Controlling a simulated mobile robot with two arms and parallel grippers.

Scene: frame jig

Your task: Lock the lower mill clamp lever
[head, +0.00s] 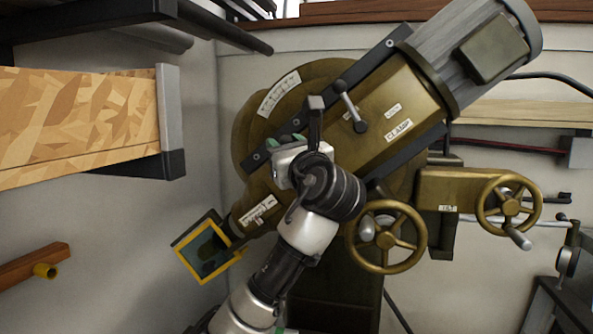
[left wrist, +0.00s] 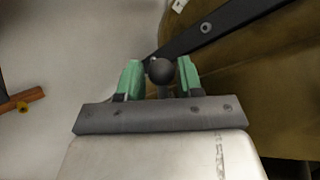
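The mill head (head: 385,110) is a large olive-gold casting with a grey motor at the upper right. One clamp lever (head: 347,100), with a silver handle, shows beside the CLAMP label. My left gripper (head: 285,141) is over the lower left of the mill head, with green fingertips. In the left wrist view, a dark round lever knob (left wrist: 161,71) sits between the open green fingers of the left gripper (left wrist: 160,78), with narrow gaps at its sides. My wrist and arm hide this lever in the head view. My right gripper is not in view.
Two handwheels (head: 387,237) (head: 509,205) stand right of my left arm. A yellow-framed guard (head: 205,248) is at the lower left of the mill. A dark bar (left wrist: 235,20) crosses the casting near the knob.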

